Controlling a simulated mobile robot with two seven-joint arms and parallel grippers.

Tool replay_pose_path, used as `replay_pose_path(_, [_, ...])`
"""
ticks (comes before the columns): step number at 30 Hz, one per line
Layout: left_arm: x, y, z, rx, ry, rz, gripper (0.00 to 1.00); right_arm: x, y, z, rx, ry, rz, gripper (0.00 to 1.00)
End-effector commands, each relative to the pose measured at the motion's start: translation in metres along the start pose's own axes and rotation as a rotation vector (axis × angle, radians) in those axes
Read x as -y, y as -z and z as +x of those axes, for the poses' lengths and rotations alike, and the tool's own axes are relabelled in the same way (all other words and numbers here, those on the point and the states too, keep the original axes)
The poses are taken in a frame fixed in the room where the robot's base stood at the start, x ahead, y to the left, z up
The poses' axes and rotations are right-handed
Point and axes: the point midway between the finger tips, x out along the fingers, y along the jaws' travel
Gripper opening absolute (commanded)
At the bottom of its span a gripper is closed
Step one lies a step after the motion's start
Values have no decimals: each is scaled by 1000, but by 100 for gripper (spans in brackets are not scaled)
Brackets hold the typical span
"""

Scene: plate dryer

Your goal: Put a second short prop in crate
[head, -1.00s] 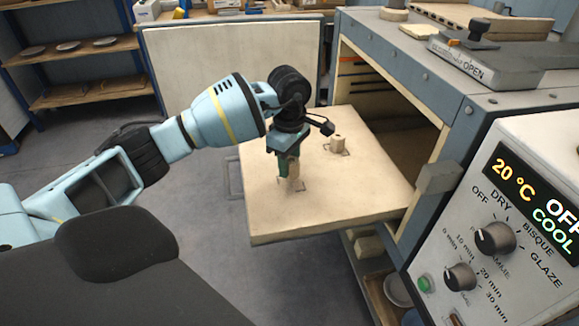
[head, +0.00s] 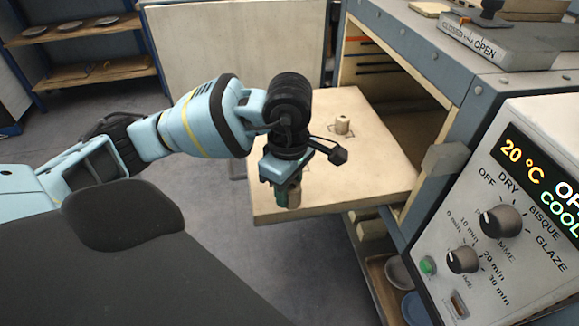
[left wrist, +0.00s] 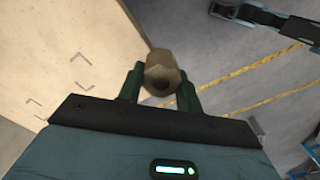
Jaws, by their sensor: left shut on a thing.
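My left gripper (head: 287,192) is shut on a short tan prop (head: 294,197), holding it at the front left edge of the pale board (head: 385,165). In the left wrist view the faceted prop (left wrist: 162,72) sits between the two green fingers (left wrist: 160,90), over the board's edge, with grey floor beside it. Another short prop (head: 342,124) stands upright on the board inside corner marks, apart from the gripper. I cannot make out the crate for certain. My right gripper is not in view.
The open kiln (head: 400,105) stands behind the board, with a control panel (head: 500,215) at right. A low wooden shelf (head: 378,285) below holds bowls (head: 398,272). A rack with plates (head: 68,26) stands at back left. Floor left of the board is clear.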

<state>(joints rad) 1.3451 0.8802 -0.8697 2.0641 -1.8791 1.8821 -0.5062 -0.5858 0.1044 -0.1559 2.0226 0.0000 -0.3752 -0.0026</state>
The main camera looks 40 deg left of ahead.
Motion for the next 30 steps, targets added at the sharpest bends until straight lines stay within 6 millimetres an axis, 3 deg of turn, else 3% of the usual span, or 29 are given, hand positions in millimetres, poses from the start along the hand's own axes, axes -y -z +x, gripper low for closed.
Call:
replay_pose_path(8, [-2, -5, -3, 3, -1, 120, 10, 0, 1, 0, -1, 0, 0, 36])
replay_pose_path(24, [-13, -38, -19, 5, -4, 1177, 10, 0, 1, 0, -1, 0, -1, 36])
replay_pose_path(30, [-16, -47, -23, 2, -2, 1489, 10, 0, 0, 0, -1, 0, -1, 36])
